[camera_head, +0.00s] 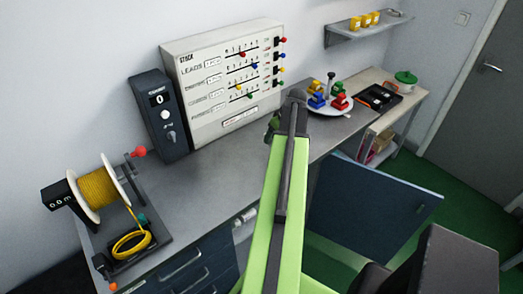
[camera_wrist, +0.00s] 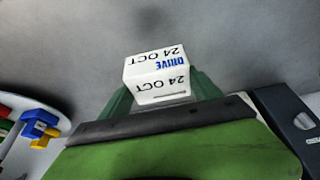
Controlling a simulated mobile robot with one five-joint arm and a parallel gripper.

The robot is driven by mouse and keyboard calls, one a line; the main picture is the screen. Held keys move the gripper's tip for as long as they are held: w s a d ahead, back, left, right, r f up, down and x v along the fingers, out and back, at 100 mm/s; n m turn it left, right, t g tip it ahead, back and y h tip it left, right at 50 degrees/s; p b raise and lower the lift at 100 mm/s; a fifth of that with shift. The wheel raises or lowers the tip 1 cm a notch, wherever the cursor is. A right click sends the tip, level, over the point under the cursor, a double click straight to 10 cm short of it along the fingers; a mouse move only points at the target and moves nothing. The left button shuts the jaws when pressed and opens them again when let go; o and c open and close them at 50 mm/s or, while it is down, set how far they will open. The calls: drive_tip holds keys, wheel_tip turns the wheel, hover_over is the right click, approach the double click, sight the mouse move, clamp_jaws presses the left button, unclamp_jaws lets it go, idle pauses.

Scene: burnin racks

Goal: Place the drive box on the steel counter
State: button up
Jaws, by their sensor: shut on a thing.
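The drive box (camera_wrist: 157,76) is a small white box with "DRIVE" in blue and "24 OCT" in black, upside down in the wrist view. My gripper (camera_wrist: 161,90) is shut on it, with a dark green finger on each side. In the head view my gripper (camera_head: 273,124) is mostly hidden behind my green arm, and the box cannot be made out there. The steel counter (camera_head: 205,181) is the long grey top along the wall; it appears as the grey surface behind the box in the wrist view (camera_wrist: 70,45). Whether box and counter touch cannot be told.
A yellow cable reel (camera_head: 97,188) stands at the counter's left end. A dark counter unit (camera_head: 165,115) and a white panel (camera_head: 222,75) stand along the wall. A round plate of coloured blocks (camera_head: 329,106) is right of my gripper. The left-middle counter is clear.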

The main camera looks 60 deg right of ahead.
drive_tip(key=w+f+b, duration=0.1)
drive_tip(key=w+f, duration=0.1)
drive_tip(key=w, duration=0.1)
drive_tip(key=w+f+b, duration=0.1)
drive_tip(key=w+f, duration=0.1)
drive_tip(key=shift+w+a+b, duration=0.25)
drive_tip(key=shift+a+b, duration=0.05)
drive_tip(key=shift+a, duration=0.1)
drive_tip(key=shift+w+a, duration=0.1)
drive_tip(key=shift+w, duration=0.2)
wheel_tip(320, 180, down, 4)
drive_tip(key=b, duration=0.4)
drive_tip(key=shift+f, duration=0.15)
drive_tip(key=shift+s+r, duration=0.1)
drive_tip(key=shift+r, duration=0.15)
drive_tip(key=shift+f, duration=0.15)
drive_tip(key=o, duration=1.5)
